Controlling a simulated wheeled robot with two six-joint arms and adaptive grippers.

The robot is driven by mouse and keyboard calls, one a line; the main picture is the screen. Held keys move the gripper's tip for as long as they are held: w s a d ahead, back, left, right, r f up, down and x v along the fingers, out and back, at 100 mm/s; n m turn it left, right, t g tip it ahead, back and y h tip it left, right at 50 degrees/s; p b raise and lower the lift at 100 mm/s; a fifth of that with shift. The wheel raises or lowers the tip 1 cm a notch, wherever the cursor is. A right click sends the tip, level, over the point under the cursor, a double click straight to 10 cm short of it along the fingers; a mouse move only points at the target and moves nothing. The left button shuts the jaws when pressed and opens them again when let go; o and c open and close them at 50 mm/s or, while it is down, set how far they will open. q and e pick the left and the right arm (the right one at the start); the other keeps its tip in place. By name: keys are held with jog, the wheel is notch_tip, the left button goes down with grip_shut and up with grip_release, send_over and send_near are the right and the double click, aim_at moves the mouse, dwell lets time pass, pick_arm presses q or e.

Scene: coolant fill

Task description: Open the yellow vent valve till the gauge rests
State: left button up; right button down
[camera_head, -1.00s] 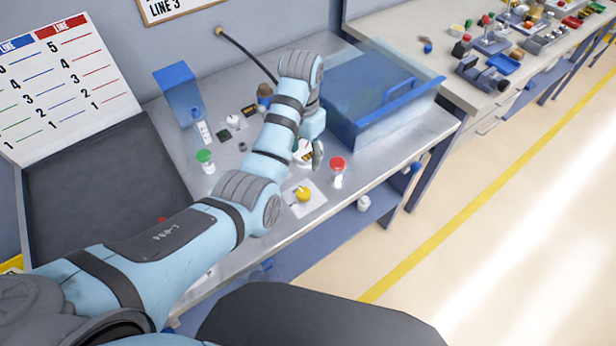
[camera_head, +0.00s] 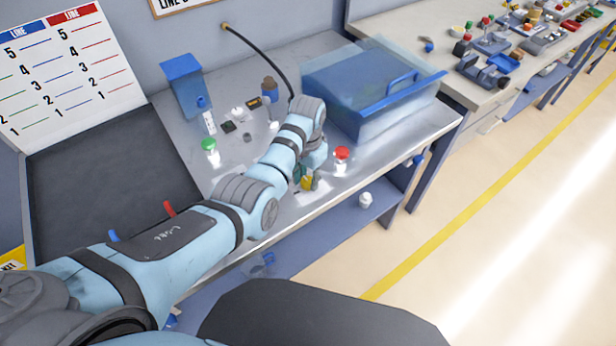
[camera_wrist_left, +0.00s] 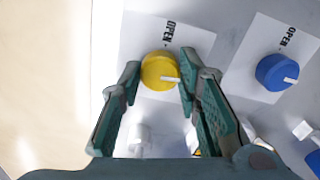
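The yellow vent valve (camera_wrist_left: 160,71) is a round knob with a white pointer on a white plate marked OPEN; its pointer is turned to the right, not toward the word. My left gripper (camera_wrist_left: 161,82) is open, with one finger on each side of the knob; whether either finger touches it I cannot tell. In the head view the left gripper (camera_head: 306,177) is low over the yellow valve (camera_head: 307,184) near the bench's front edge. A blue knob (camera_wrist_left: 277,71) on its own OPEN plate is to the right in the wrist view. I cannot make out the gauge. My right gripper is not in view.
A red-capped jar (camera_head: 342,155) stands close to the right of the left gripper. A green-capped jar (camera_head: 210,150) stands to the left. A marked LINE board (camera_head: 60,75) stands at the far left.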

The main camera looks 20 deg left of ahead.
pick_arm(q)
jog(key=c, duration=0.3)
jog(key=n+p, duration=0.1)
jog(key=n, duration=0.1)
jog(key=shift+r+n+p, duration=0.1)
jog(key=shift+n+p, duration=0.25)
jog(key=shift+n, duration=0.05)
jog(key=n+p, duration=0.1)
jog(key=n, duration=0.2)
jog(key=n+p, duration=0.1)
jog(key=n, duration=0.4)
jog(key=shift+w+n, duration=0.1)
jog(key=shift+n, duration=2.1)
